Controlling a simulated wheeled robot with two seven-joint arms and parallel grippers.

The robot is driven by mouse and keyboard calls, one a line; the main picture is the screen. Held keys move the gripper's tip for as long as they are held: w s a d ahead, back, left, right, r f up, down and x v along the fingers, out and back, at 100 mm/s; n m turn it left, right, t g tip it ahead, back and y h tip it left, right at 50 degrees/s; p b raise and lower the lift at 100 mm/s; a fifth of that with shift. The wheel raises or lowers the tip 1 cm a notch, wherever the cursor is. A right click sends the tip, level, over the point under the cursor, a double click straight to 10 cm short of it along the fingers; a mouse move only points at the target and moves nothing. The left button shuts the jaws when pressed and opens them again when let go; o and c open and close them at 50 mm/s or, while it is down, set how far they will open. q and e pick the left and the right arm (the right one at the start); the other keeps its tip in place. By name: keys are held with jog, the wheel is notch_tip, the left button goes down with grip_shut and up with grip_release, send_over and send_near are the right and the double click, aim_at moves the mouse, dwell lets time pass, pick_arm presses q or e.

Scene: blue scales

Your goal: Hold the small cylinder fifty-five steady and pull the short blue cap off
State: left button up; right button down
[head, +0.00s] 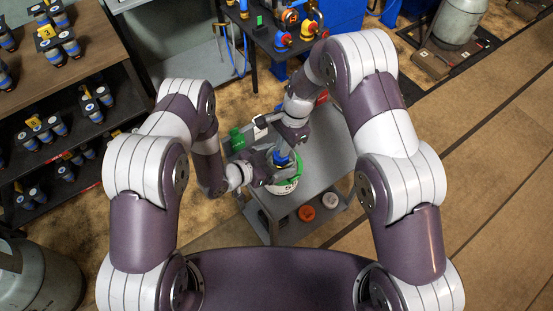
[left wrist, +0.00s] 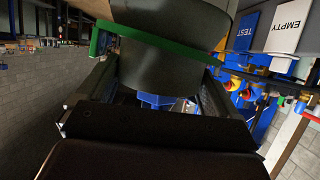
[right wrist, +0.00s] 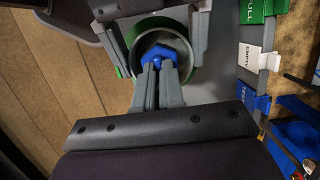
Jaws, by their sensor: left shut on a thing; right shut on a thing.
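The small cylinder (head: 287,187), pale with a green band, stands on the grey cart (head: 318,165). In the left wrist view its grey body (left wrist: 155,65) and green band (left wrist: 112,33) fill the space between my left fingers. My left gripper (head: 271,172) is shut on the cylinder from the left. The short blue cap (head: 282,160) is at the cylinder's top; it also shows in the right wrist view (right wrist: 157,52), inside the green-edged rim. My right gripper (right wrist: 160,65) is shut on the cap from above. I cannot tell whether the cap is still seated.
An orange disc (head: 306,213) and a white disc (head: 330,200) lie on the cart's lower shelf. Green, white and blue tags (right wrist: 256,58) hang at the cart's edge. A dark rack (head: 60,120) stands at left; a valve bench (head: 275,38) stands behind.

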jog(key=shift+r, duration=0.35)
jog(key=shift+r, duration=0.35)
jog(key=shift+v, duration=0.95)
jog(key=shift+s+a+r, duration=0.1)
jog(key=shift+a, duration=0.1)
pick_arm(q)
jog(key=o, duration=1.3)
jog(key=shift+c, duration=0.2)
pick_arm(e)
jog(key=a+v, duration=0.1)
jog(key=v, duration=0.5)
jog(key=shift+s, duration=0.4)
pick_arm(q)
jog(key=v, duration=1.2)
